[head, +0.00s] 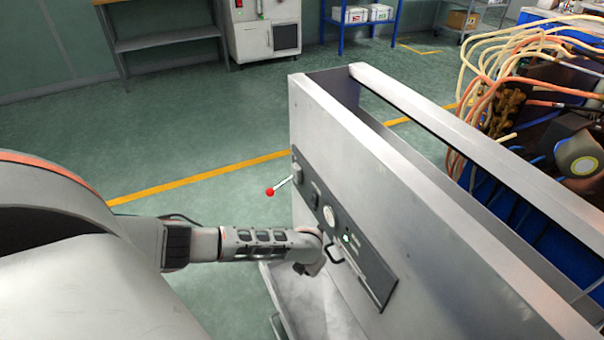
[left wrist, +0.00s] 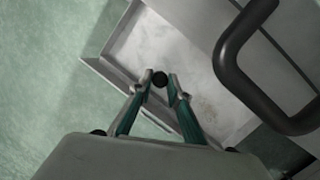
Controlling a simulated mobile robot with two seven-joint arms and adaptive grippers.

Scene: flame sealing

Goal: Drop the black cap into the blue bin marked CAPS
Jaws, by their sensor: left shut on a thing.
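In the left wrist view my left gripper (left wrist: 161,78) is shut on a small round black cap (left wrist: 160,79), which sits between the two fingertips. Below it is a pale, scuffed open tray (left wrist: 110,66). In the head view my left arm reaches in from the left to the front of a grey metal machine; its fingers and the cap cannot be made out there. No blue bin marked CAPS can be identified in either view. My right gripper is in neither view.
The grey machine (head: 420,225) has a panel with a red-tipped lever (head: 271,191); its tray (head: 325,310) juts out at its foot. A black handle (left wrist: 228,62) is close to my left gripper. Tangled cables (head: 500,70) and a blue surface (head: 485,197) lie behind. Open floor (head: 200,110) is left.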

